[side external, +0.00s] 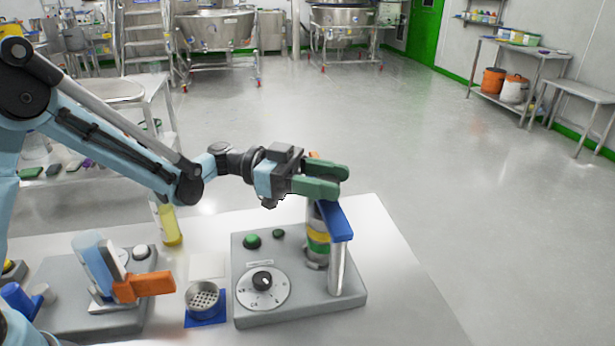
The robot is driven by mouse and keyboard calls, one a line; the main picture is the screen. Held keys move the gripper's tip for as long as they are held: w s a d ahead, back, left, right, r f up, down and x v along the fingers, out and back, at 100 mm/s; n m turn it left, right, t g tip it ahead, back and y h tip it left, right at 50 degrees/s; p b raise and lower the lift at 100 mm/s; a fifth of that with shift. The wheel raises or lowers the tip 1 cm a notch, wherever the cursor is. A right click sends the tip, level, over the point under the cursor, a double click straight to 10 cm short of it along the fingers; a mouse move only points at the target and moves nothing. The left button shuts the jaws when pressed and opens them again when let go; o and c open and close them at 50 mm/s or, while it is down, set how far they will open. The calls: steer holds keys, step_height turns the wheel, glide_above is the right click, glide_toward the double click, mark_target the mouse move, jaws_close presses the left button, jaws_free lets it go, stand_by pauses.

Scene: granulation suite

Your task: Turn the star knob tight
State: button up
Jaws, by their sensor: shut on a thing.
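My gripper (320,180), with green fingers, is level at the top of a banded column on the grey panel (300,310). It is shut on the star knob, which the fingers almost wholly hide. A small orange piece (314,155) shows just behind the fingers and looks like part of the knob. Below is the column (318,240), with yellow and green bands. A blue arm (335,222) on a metal post (337,268) stands close in front of the column. How far the knob is turned cannot be seen.
To the left are a perforated metal cup (202,299) on a blue mat, a yellow bottle (170,225) and another device with an orange handle (145,285). The table's right side (400,270) is clear.

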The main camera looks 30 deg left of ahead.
steer(key=o, duration=0.9)
steer(key=shift+o, duration=0.2)
steer(key=shift+t, duration=0.3)
